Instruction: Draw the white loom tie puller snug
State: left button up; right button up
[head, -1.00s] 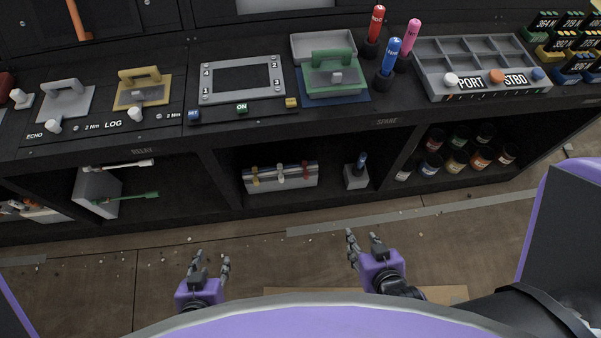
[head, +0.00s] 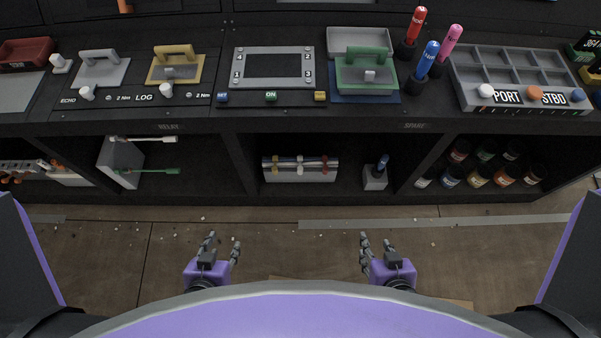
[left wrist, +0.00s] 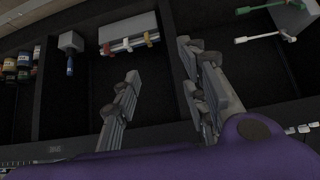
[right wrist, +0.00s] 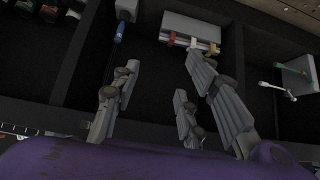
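A grey block carrying a cable loom (head: 300,174) sits in the middle shelf bay under the console. Yellow, white and red ties cross the loom, with the white tie (head: 299,160) in the middle. The white tie also shows in the left wrist view (left wrist: 127,44) and the right wrist view (right wrist: 193,42). How tight it is cannot be told. My left gripper (head: 223,245) and right gripper (head: 377,246) are in front of the shelf, below the loom in the picture and apart from it. Both have spread fingers and are empty.
A shelf divider (head: 243,165) stands left of the loom bay. A grey stand with a blue-handled tool (head: 375,177) is right of the block, and jars (head: 480,176) fill the right bay. The console top overhangs the shelf. The floor in front is clear apart from small debris.

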jog(key=shift+w+r, duration=0.1)
jog(key=shift+w, duration=0.2)
